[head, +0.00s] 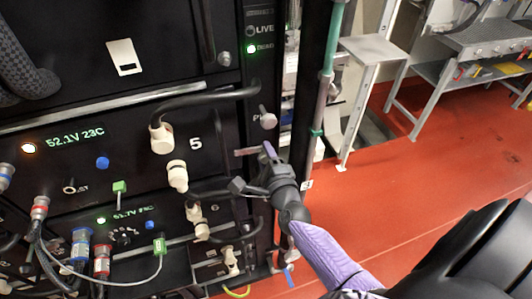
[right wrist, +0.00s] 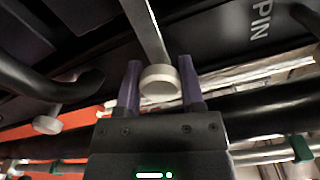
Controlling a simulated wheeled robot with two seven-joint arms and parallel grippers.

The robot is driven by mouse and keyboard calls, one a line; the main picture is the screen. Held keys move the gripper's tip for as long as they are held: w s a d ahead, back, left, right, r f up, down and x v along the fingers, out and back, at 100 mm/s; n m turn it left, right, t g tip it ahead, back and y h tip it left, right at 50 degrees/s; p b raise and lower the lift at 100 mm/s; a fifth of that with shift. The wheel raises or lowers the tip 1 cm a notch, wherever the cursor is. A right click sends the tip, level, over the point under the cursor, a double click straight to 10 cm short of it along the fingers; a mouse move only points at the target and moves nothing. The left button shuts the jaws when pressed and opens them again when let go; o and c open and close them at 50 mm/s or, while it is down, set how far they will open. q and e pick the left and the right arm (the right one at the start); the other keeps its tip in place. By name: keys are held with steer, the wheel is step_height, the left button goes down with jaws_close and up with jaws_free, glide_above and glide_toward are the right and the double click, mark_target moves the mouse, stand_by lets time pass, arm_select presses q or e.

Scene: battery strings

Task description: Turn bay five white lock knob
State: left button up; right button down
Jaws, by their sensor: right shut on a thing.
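The bay marked 5 (head: 195,143) is on the black rack front in the head view. My right gripper (head: 268,157) is at the right edge of this bay, at the end of a flat metal bar (head: 246,152). In the right wrist view, its two purple fingers stand on either side of a round white knob (right wrist: 160,82) at the end of the metal bar (right wrist: 146,30). The gripper is shut on this knob. In the head view the fingers hide most of the knob. My left gripper is in neither view.
A pale pin knob (head: 267,117) is just above the gripper. Cream plugs (head: 162,138) with a thick black cable (head: 205,96) are left of it. A rack post with a green pipe (head: 333,40) stands right. Open red floor (head: 400,170) lies beyond.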

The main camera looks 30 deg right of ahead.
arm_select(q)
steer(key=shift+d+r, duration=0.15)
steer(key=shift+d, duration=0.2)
arm_select(e)
steer(key=shift+n, duration=0.6)
steer(key=shift+c, duration=2.1)
jaws_free()
steer(key=shift+o, duration=1)
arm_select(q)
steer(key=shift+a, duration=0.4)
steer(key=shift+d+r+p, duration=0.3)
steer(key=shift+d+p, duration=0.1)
arm_select(e)
steer(key=v, duration=1)
